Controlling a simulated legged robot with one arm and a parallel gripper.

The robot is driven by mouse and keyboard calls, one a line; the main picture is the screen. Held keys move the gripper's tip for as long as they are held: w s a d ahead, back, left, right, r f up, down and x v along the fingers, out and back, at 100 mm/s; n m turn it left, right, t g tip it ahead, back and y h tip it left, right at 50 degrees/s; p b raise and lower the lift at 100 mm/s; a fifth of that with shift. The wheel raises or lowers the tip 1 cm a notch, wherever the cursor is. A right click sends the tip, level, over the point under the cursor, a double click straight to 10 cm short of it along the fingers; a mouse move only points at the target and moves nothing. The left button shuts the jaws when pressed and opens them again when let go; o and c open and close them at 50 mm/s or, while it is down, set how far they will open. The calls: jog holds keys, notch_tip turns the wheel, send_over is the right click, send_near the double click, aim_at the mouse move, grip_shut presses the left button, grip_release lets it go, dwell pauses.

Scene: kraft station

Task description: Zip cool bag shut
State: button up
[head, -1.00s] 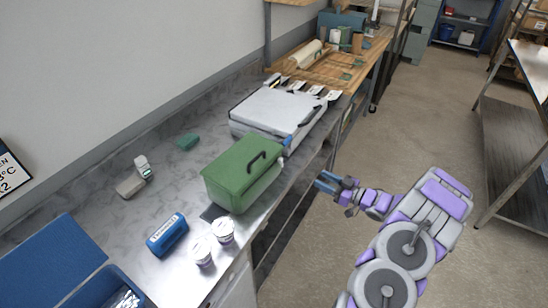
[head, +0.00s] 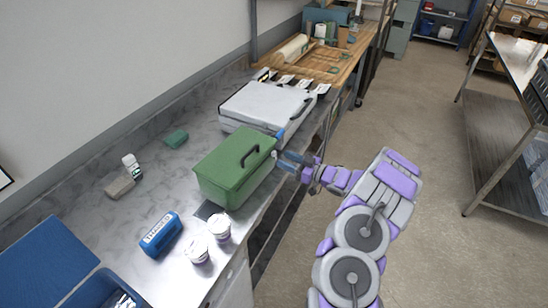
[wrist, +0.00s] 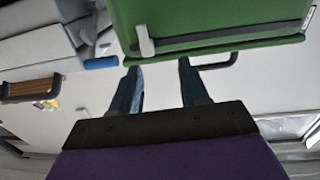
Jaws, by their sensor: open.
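The green cool bag (head: 225,178) stands on the metal counter, its lid down and a dark handle (head: 250,155) on top. My gripper (head: 280,158) is open and empty at the bag's right end, close to it. In the wrist view the bag (wrist: 215,18) fills the top right, just beyond my open fingers (wrist: 158,75). A dark strip, seemingly the zip line (wrist: 235,34), crosses its side. A pale grey tab (wrist: 145,38), seemingly the zip pull, sits at the strip's left end, ahead of the gap between my fingers. I cannot tell whether the fingers touch the bag.
A pale flat case (head: 268,106) stands right behind the bag. A blue pack (head: 160,234) and two white tubs (head: 219,225) lie in front. Open floor lies right of the counter (head: 150,165).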

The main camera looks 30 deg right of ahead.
aim_at(275, 154)
jog(key=w, duration=0.2)
jog(key=w+d, duration=0.1)
jog(key=shift+w+d+f+b, duration=0.1)
jog(key=shift+w+f+b, duration=0.25)
jog(key=shift+w+f, duration=0.05)
jog(key=a, duration=0.4)
jog(key=shift+w+r, duration=0.3)
jog(key=shift+w, duration=0.1)
jog(key=d, duration=0.3)
jog(key=shift+f, duration=0.2)
jog(key=c, duration=0.5)
jog(key=shift+c, duration=0.8)
jog(key=shift+a, duration=0.4)
jog(key=shift+c, duration=0.7)
jog(key=shift+a+r, duration=0.2)
jog(key=shift+a, duration=0.6)
grip_shut()
jog(key=shift+d, duration=0.2)
jog(key=shift+o, duration=2)
grip_release()
jog(key=shift+d+f, duration=0.15)
jog(key=shift+d, duration=0.5)
jog(key=o, duration=0.4)
jog(key=shift+a, duration=0.55)
jog(key=shift+s+d, duration=0.2)
jog(key=shift+d, duration=0.1)
jog(key=p+v, duration=0.2)
jog(key=v, duration=1.4)
jog(key=shift+s+p, duration=0.35)
